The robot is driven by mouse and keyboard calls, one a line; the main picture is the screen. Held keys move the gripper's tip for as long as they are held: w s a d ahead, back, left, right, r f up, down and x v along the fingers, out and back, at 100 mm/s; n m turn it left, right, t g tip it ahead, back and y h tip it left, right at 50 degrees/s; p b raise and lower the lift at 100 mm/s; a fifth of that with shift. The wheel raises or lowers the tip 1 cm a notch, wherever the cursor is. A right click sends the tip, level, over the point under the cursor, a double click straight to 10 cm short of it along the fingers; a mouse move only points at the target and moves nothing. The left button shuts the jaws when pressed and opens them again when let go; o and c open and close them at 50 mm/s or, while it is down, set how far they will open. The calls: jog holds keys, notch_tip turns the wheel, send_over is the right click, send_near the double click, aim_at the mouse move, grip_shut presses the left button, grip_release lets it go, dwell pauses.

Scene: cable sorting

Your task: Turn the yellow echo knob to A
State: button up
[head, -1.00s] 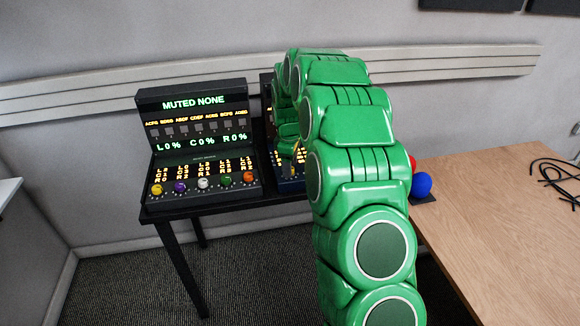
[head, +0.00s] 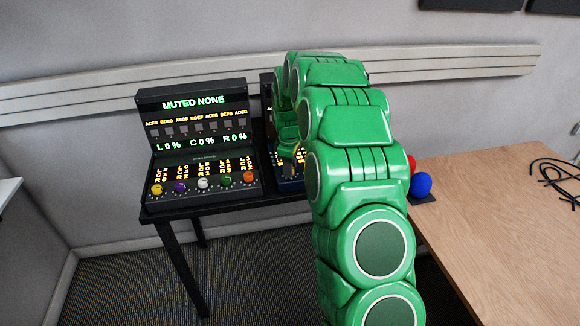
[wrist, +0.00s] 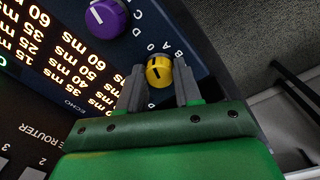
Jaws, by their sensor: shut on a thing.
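The yellow echo knob (wrist: 159,71) sits near the edge of a dark blue panel (wrist: 195,32) in the wrist view. Letters ring it, and a dark pointer line marks its face; I cannot tell surely which letter it points at. My gripper (wrist: 160,78) is shut on the yellow knob, with one grey finger on each side of it. The word ECHO is printed on the panel to its left. In the head view my green arm hides most of this panel and the knob.
A purple knob (wrist: 106,15) is on the same panel, up and left of the yellow one. In the head view a black console (head: 203,150) with several coloured knobs stands left of my arm. A wooden table (head: 490,230) with a blue ball (head: 421,185) is at right.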

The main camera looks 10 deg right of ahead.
jog(key=shift+m, duration=3.3)
jog(key=o, duration=1)
jog(key=shift+o, duration=0.2)
jog(key=shift+r, duration=0.15)
jog(key=r, duration=0.7)
jog(key=shift+a, duration=0.25)
jog(key=shift+r, duration=0.3)
